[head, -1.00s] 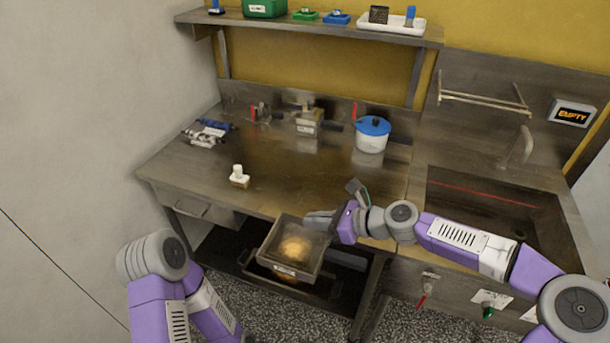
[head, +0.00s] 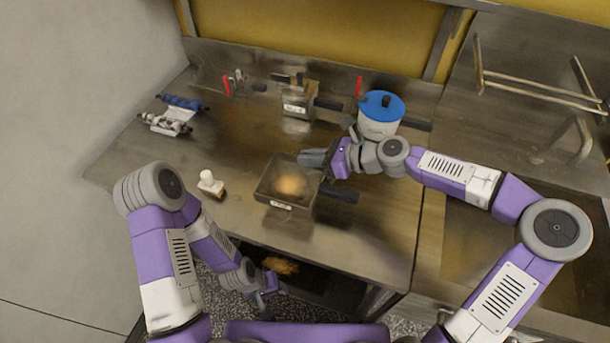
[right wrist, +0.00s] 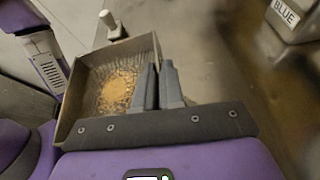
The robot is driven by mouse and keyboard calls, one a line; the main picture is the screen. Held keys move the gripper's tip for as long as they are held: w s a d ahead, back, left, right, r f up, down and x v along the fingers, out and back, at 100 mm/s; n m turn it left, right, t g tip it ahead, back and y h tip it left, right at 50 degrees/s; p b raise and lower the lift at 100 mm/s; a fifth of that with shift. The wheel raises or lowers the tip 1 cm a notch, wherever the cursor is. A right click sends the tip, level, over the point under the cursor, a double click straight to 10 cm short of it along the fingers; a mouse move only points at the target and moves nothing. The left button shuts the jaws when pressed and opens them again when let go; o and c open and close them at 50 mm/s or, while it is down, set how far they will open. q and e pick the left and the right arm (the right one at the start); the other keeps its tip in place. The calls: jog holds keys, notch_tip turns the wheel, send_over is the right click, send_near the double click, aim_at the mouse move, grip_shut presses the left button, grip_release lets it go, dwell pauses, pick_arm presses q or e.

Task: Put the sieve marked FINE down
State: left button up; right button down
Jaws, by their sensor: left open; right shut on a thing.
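A square metal sieve (head: 262,190) with a small label on its near side is over the front of the steel bench (head: 225,225); the label is too small to read. An orange-brown heap shows within its walls, and the right wrist view shows the sieve (right wrist: 75,95) with tan crumbs on its mesh. My right gripper (head: 312,159) is shut on the sieve's wall at its far right. I cannot tell whether the sieve touches the bench. My left gripper (head: 264,291) is open and empty, low in front of the bench edge.
Behind are a metal box (head: 298,103), marked BLUE in the wrist view (right wrist: 297,22), and a blue-lidded pot (head: 380,116). Rollers (head: 168,121) lie back left.

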aim_at(309, 172)
notch_tip(309, 172, down, 6)
jog(key=shift+r+b, duration=0.1)
jog(key=shift+b, duration=0.8)
jog(key=c, duration=1.2)
grip_release()
jog(key=shift+c, duration=0.2)
jog(key=p+v, duration=0.3)
jog(key=v, duration=0.8)
jog(key=shift+w, duration=0.15)
jog(key=shift+s+d+r+p, duration=0.25)
jog(key=shift+d+p, duration=0.15)
jog(key=shift+d, duration=0.1)
